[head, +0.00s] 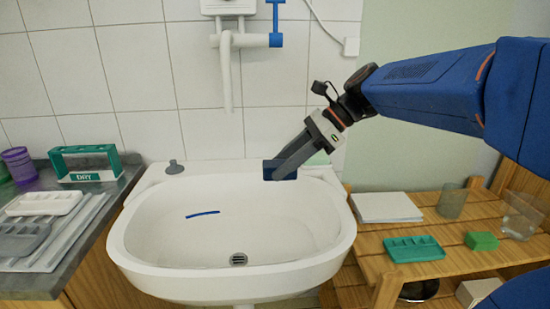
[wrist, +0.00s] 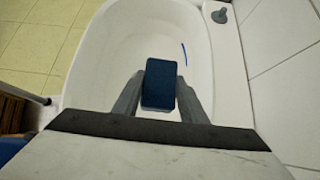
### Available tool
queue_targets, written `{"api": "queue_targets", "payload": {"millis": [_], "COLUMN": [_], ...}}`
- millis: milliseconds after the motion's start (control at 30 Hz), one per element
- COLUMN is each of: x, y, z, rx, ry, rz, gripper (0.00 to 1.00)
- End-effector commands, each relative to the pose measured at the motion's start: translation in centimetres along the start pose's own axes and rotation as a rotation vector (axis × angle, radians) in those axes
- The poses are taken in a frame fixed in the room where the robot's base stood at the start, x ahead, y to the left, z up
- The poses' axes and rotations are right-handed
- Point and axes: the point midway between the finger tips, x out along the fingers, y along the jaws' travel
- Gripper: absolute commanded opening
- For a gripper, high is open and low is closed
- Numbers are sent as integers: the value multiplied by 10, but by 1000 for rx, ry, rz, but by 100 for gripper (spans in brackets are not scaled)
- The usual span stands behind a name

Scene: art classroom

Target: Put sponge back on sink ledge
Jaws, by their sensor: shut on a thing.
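The dark blue sponge (head: 279,171) is at the back right of the white sink basin (head: 150,225), near the sink ledge (head: 225,172). My gripper (head: 287,166) comes down from the upper right and is shut on it. In the wrist view the sponge (wrist: 160,84) sits between the two grey fingers, seen against the basin, with the ledge (wrist: 231,75) to its right. I cannot tell whether the sponge touches the sink.
A grey knob (head: 174,167) stands on the ledge's left end. A blue strip (head: 202,214) lies in the basin. A wall tap (head: 226,70) hangs above. A counter (head: 115,200) with trays is at left; a wooden shelf (head: 375,238) with glasses and a green tray (head: 413,249) is at right.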

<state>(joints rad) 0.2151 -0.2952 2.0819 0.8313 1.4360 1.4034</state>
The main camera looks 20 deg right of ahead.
Motion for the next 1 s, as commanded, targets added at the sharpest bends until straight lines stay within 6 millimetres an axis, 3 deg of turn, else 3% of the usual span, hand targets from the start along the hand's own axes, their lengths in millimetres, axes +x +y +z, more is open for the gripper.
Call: {"api": "queue_targets", "payload": {"millis": [600,1000], "x": [1,1], "y": [-121,-177], "z": [0,1], "rx": [2,0], "ry": [0,0], "rz": [1,0], "gripper": [10,10]}}
